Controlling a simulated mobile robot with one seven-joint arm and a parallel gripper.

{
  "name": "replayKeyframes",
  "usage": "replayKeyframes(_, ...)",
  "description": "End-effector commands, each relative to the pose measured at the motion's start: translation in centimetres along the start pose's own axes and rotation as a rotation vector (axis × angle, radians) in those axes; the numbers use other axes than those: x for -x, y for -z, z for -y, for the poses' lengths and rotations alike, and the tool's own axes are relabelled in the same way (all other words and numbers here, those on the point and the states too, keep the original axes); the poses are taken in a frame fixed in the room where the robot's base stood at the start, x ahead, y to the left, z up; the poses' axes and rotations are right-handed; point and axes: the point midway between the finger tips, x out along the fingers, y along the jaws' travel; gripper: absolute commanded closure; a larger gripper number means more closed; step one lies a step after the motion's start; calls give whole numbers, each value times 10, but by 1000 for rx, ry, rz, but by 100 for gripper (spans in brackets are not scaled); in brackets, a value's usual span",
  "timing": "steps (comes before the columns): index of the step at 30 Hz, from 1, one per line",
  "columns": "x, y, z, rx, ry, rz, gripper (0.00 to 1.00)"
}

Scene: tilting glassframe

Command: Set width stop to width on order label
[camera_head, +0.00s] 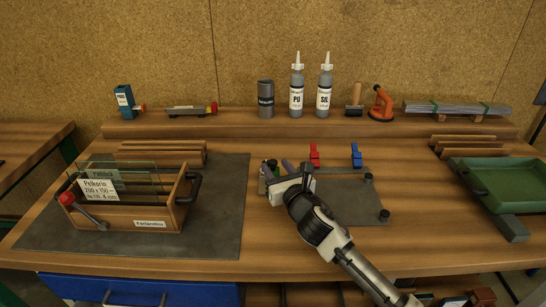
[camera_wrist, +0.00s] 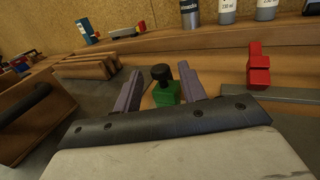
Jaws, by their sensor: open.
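The order label (camera_head: 101,187) is a white card on the glass in a wooden box at the left. Its large print seems to read 200 x 150; the small print is unclear. A green block with a black knob (camera_wrist: 162,73), which looks like the width stop, stands by a grey rail. My gripper (camera_wrist: 160,90) is open, with its two purple-grey fingers on either side of the green block. I cannot tell whether they touch it. In the head view my gripper (camera_head: 279,172) is at the left end of the grey plate (camera_head: 345,190) and hides most of the block.
A red clamp (camera_head: 314,155) and a blue clamp (camera_head: 356,155) stand at the plate's back edge. Black knobs (camera_head: 384,215) sit at its right. Bottles (camera_head: 297,88) stand on the back shelf. A green tray (camera_head: 505,185) is at the right.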

Motion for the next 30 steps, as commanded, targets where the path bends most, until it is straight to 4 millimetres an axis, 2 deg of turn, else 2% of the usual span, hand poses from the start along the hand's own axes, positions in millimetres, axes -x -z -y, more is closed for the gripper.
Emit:
replayKeyframes(3,-17,-2,0,-2,-1,1,59)
replayKeyframes(7,-27,-1,0,-2,-1,1,59)
replayKeyframes(18,-31,0,0,-1,0,1,59)
replayKeyframes(27,-31,0,0,-1,0,1,98)
replayKeyframes(30,-31,0,0,-1,0,1,100)
